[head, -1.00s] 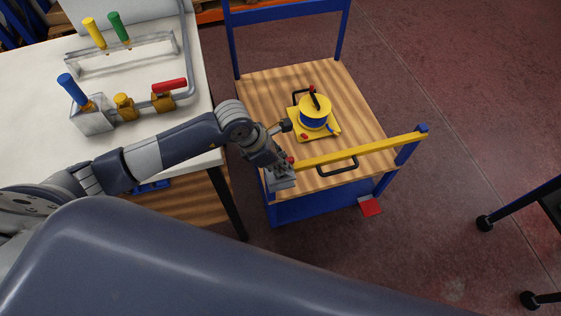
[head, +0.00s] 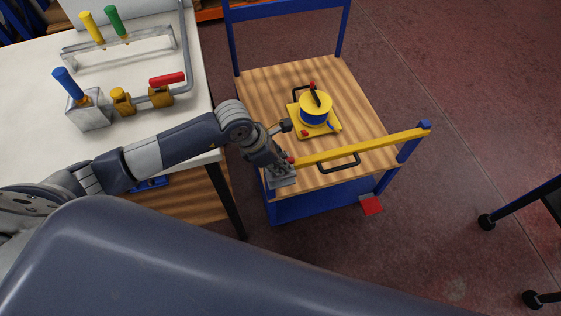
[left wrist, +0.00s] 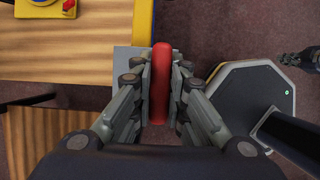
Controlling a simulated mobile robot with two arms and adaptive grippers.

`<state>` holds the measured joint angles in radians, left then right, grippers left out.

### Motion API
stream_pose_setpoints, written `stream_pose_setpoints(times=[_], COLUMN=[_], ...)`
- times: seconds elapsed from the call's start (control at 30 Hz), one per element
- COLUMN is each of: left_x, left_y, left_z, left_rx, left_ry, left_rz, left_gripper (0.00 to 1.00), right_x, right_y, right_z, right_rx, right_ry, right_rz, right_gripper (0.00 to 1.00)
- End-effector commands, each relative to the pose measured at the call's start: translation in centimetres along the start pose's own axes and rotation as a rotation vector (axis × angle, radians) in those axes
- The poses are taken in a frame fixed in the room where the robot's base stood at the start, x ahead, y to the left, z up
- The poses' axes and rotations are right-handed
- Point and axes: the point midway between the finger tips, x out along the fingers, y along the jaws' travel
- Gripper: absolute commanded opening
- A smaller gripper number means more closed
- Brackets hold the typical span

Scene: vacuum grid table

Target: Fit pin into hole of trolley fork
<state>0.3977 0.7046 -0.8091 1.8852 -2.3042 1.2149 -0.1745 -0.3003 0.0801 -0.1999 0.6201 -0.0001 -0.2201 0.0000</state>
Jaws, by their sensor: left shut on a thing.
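The pin (left wrist: 161,85) shows as an upright red handle in the left wrist view. My left gripper (left wrist: 160,90) is shut on it, with a finger pressed on each side. In the head view my left gripper (head: 280,170) is at the near left corner of the trolley (head: 260,95), by the left end of its yellow bar (head: 370,147). A grey metal piece, perhaps the fork, lies at that corner and shows behind the fingers in the left wrist view (left wrist: 128,62). The pin's lower end and the hole are hidden. My right gripper is not in view.
A yellow and blue drum device (head: 315,108) stands on the trolley's wooden top. A white table (head: 40,130) with colored handles and pipe fittings stands at the left. A red pedal (head: 371,205) is low at the trolley's front. Dark casters (head: 487,222) stand at the right.

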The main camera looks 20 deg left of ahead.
Motion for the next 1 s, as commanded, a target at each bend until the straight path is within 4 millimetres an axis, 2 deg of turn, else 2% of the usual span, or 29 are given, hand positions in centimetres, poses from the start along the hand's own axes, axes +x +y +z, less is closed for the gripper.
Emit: stream_pose_setpoints(times=[0.03,0.07,0.13,0.17,0.57,0.67,1.0], left_x=[0.2,0.1,0.1,0.1,-0.5,-1.8,-8.8], left_y=[0.0,0.0,0.0,0.0,0.1,0.2,0.1], left_z=[-0.1,0.0,0.0,0.0,0.0,0.0,0.0], left_rx=[0.000,0.000,0.000,0.000,0.000,0.002,0.003], left_ry=[0.000,0.000,0.000,0.000,-0.001,0.000,0.000], left_rz=[0.000,0.001,0.000,0.000,0.001,0.004,0.005], left_gripper=[0.00,0.18,0.34,0.37,0.37,0.37,0.37], right_x=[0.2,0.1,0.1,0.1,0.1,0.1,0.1], right_y=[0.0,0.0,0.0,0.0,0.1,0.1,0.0], right_z=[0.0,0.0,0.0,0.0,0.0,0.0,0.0], right_rx=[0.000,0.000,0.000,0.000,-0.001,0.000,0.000], right_ry=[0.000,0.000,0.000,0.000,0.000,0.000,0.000], right_rz=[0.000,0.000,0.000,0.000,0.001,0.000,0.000], right_gripper=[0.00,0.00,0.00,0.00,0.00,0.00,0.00])
